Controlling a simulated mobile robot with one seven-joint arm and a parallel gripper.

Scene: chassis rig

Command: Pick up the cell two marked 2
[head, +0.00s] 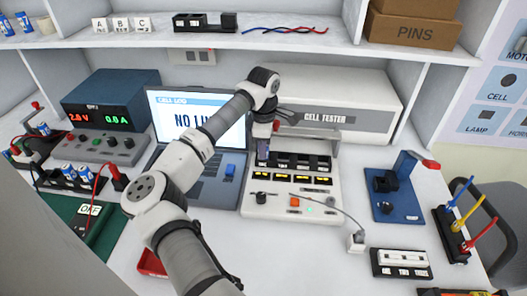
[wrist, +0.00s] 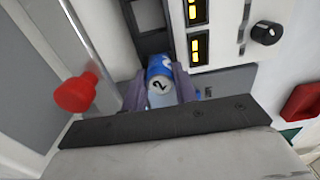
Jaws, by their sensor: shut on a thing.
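The cell marked 2 (wrist: 160,72) is blue and white, and its white end with a black 2 faces the wrist camera. My gripper (wrist: 158,95) is shut on it, with one finger on each side. In the head view my gripper (head: 263,152) is over the left end of the cell tester (head: 318,208), by its row of dark bays. The held cell is hard to make out there. In the wrist view a dark bay (wrist: 149,15) lies just beyond the cell. I cannot tell whether the cell still touches the bay.
A red-knobbed lever (wrist: 76,92) stands close to the left of my gripper. A laptop (head: 195,120) with a small blue item (head: 230,170) is left of the tester. A blue fixture (head: 397,200) stands to the right. A holder with blue-and-white cells (head: 75,182) is far left.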

